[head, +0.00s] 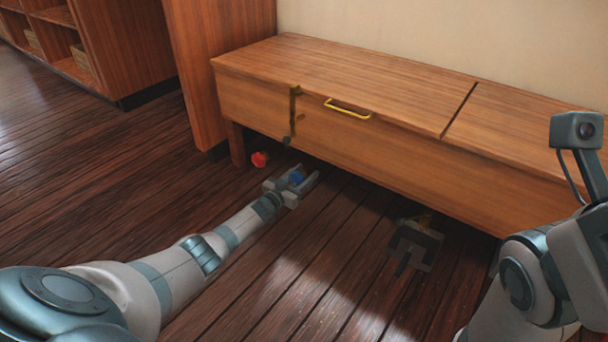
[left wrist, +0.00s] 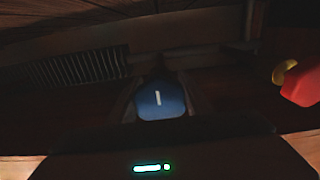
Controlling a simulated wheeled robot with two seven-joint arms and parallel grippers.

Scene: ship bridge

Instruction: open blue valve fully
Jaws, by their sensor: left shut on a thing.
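The blue valve (head: 297,177) is low at the floor by the bench's front, partly hidden by my left gripper (head: 299,183). In the left wrist view the valve is a rounded blue knob (left wrist: 161,99) with a short, nearly upright white mark. The fingers of my left gripper (left wrist: 160,95) lie on both sides of it, shut on it. What the valve is mounted on is too dark to make out. My right arm (head: 530,280) comes in at the right edge; its gripper is not in view.
A red knob (head: 259,159) is left of the blue valve; the left wrist view shows it (left wrist: 302,82) beside a yellow part (left wrist: 284,72). A wooden bench (head: 350,70) overhangs the area. A dark grey object with yellow on top (head: 415,243) stands right. Floor lies open at left.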

